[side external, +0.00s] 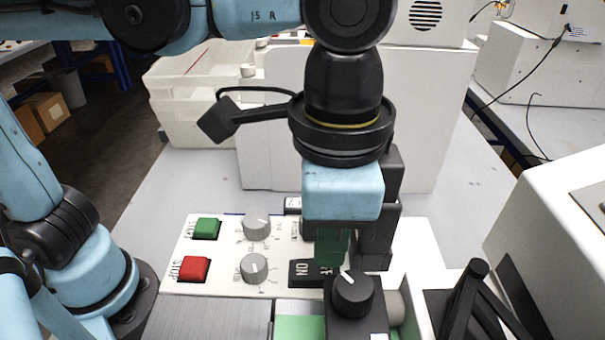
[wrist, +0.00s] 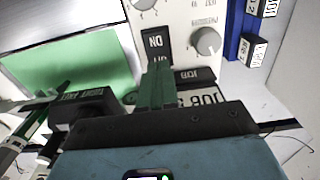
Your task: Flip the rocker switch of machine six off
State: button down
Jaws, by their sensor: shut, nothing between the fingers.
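The black rocker switch (side external: 303,273) sits on the white control panel (side external: 220,270), its ON end showing and its other end partly covered by my fingers. In the wrist view the rocker (wrist: 155,41) shows ON beyond the fingertips. My gripper (side external: 330,262) points down at the rocker's right end, its green fingers shut and empty. In the wrist view the green fingertips (wrist: 158,67) overlap the lettering at the rocker's near end. I cannot tell whether they touch it or which end is pressed in. No machine number is readable.
Left of the rocker are a green START button (side external: 206,228), a red STOP button (side external: 194,269) and two grey knobs (side external: 257,226) (side external: 254,267). A black knob (side external: 352,293) stands close in front of my gripper. A white box (side external: 440,120) rises behind the panel.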

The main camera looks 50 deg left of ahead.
jog(key=shift+f, duration=0.8)
dwell(0.4)
jog(key=shift+r, duration=3.55)
jog(key=w+a+f+n+t, duration=0.2)
jog(key=w+a+f+n, duration=0.1)
jog(key=a, duration=0.5)
jog(key=w+a+f+n+t, duration=0.2)
jog(key=a+f, duration=0.4)
jog(key=a, duration=0.3)
jog(key=w+a+f+n+t, duration=0.3)
jog(key=a+f+n, duration=0.1)
jog(key=a, duration=0.5)
jog(key=shift+w+a+f, duration=0.2)
jog(key=shift+w+f, duration=0.1)
jog(key=shift+f, duration=0.35)
